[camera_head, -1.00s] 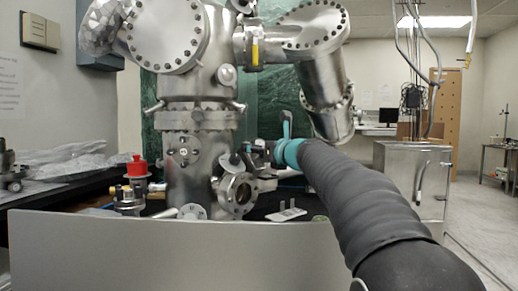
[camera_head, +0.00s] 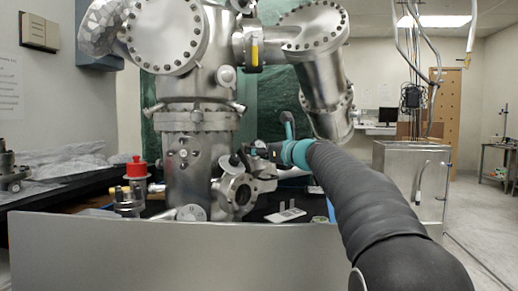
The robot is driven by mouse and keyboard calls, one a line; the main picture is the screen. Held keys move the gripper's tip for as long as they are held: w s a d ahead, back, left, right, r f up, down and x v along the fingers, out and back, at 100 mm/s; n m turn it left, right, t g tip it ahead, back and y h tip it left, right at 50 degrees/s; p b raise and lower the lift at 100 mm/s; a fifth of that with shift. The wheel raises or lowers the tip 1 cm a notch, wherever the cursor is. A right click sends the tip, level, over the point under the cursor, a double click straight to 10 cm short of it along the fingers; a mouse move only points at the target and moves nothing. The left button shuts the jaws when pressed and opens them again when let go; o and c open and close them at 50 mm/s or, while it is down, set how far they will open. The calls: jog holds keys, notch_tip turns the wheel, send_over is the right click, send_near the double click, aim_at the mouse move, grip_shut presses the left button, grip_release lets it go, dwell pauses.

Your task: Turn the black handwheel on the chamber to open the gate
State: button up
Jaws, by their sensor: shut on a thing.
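The steel chamber (camera_head: 200,120) stands in the middle of the camera_head view. The small black handwheel (camera_head: 234,160) is on its right side, just above a round flanged port (camera_head: 238,192). My gripper (camera_head: 247,154) reaches in from the right, below a teal wrist band, and is shut on the handwheel. The fingers are small and dark here, so their exact hold on the rim is hard to see. The gate itself cannot be made out.
A grey panel (camera_head: 170,255) crosses the front of the bench. A red-capped fitting (camera_head: 137,168) and a metal gauge part (camera_head: 128,200) stand left of the chamber. A large angled steel tube (camera_head: 322,85) hangs above my wrist. A steel cabinet (camera_head: 408,180) stands at right.

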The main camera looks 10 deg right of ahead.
jog(key=n+g+y+p, duration=0.1)
jog(key=n, duration=0.1)
jog(key=n+g+y+p, duration=0.1)
jog(key=n+p, duration=0.1)
jog(key=n+g+y+p, duration=0.1)
jog(key=n, duration=0.1)
jog(key=shift+w+d+r+p, duration=0.1)
jog(key=shift+r+p, duration=0.2)
jog(key=shift+p, duration=0.1)
jog(key=n+g+y+p, duration=0.1)
jog(key=n+g, duration=0.1)
jog(key=n, duration=0.1)
jog(key=shift+f+g, duration=0.15)
jog(key=shift+g, duration=0.15)
jog(key=shift+f+n+g+y+p, duration=0.1)
jog(key=shift+n+g+y+p, duration=0.2)
jog(key=shift+n+g, duration=0.65)
jog(key=shift+n, duration=0.45)
jog(key=o, duration=1.2)
jog(key=shift+c, duration=0.2)
jog(key=v, duration=1.2)
